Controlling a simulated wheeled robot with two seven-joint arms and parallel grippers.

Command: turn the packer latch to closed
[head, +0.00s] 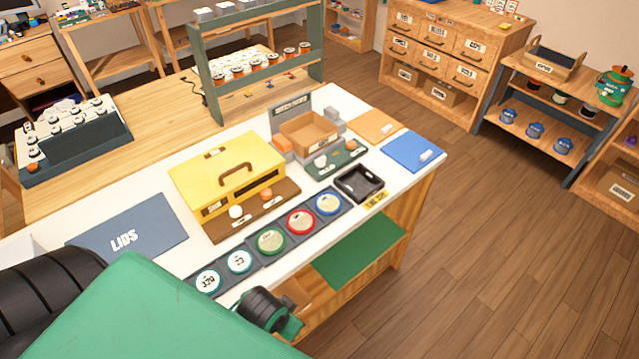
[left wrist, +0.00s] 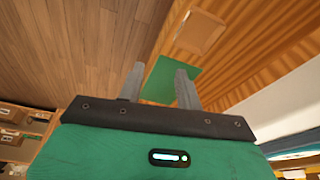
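A grey machine (head: 292,104) with an open cardboard box (head: 308,131) in it stands at the back of the white table. Its back plate has a label too small to read. A green panel (head: 350,163) in front of it carries a pale knob (head: 321,161) and an orange knob (head: 351,145). I cannot tell which knob is the packer latch. In the left wrist view my left gripper (left wrist: 160,68) is open, its two fingers apart with nothing between them. It points over the table's side toward a green mat and the floor, away from the panel. My right gripper is not in view.
A yellow box (head: 228,168) with a handle stands left of the machine. A row of round lids (head: 271,241) and a black tray (head: 360,184) lie in front. A blue mat (head: 413,151) is at the right. A green mat (head: 360,250) lies below the tabletop.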

